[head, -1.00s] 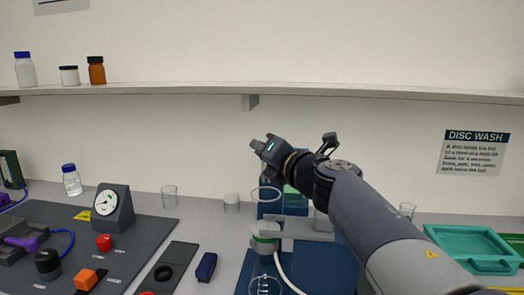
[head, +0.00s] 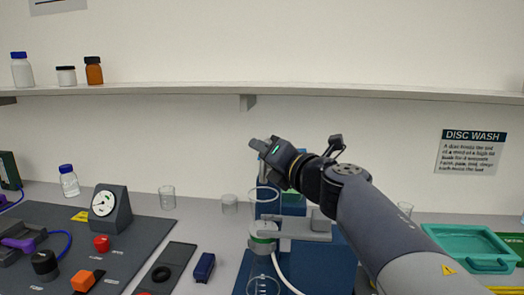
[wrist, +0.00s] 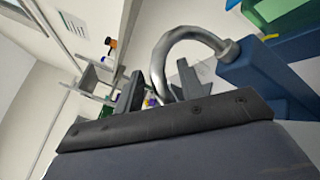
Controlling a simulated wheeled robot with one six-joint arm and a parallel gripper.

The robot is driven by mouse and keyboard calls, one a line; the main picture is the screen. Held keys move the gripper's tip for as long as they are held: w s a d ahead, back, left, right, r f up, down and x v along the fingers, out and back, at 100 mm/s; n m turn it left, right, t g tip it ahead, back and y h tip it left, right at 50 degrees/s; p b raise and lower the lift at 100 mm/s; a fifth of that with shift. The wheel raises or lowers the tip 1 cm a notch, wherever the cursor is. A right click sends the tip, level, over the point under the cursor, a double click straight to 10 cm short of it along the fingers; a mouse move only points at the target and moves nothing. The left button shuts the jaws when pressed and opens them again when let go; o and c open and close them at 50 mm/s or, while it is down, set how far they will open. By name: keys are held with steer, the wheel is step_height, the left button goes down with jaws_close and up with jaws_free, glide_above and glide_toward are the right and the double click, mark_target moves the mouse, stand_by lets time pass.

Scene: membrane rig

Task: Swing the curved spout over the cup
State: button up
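The curved spout (wrist: 166,48) is a bent grey metal tube rising from a blue post (wrist: 262,72) in the wrist view. Its free end drops between the two dark fingers of my gripper (wrist: 160,88). The fingers stand apart, with visible gaps beside the tube; its tip is hidden behind the gripper body. In the head view my gripper (head: 264,150) is above the clear glass cup (head: 264,196) on the filter stand. A short grey piece, probably the spout's end, shows just below the fingers there. The rest of the spout is hidden by my gripper.
A grey clamp arm (head: 300,228) and pale tube stand by the cup, above a glass flask (head: 262,286). A shelf (head: 200,90) runs behind. A green tray (head: 470,245) is at right.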

steer(key=v, duration=0.9)
steer(key=shift+w, duration=0.1)
steer(key=x, duration=1.1)
steer(key=v, duration=1.1)
steer(key=w+a+m+t+h, duration=0.1)
steer(key=w+a+h, duration=0.1)
steer(key=w+a, duration=0.5)
steer(key=shift+w+m, duration=0.4)
steer(key=shift+w, duration=0.8)
steer(key=shift+a+f+t+h, duration=0.1)
steer(key=shift+t+h, duration=0.2)
steer(key=shift+h, duration=0.1)
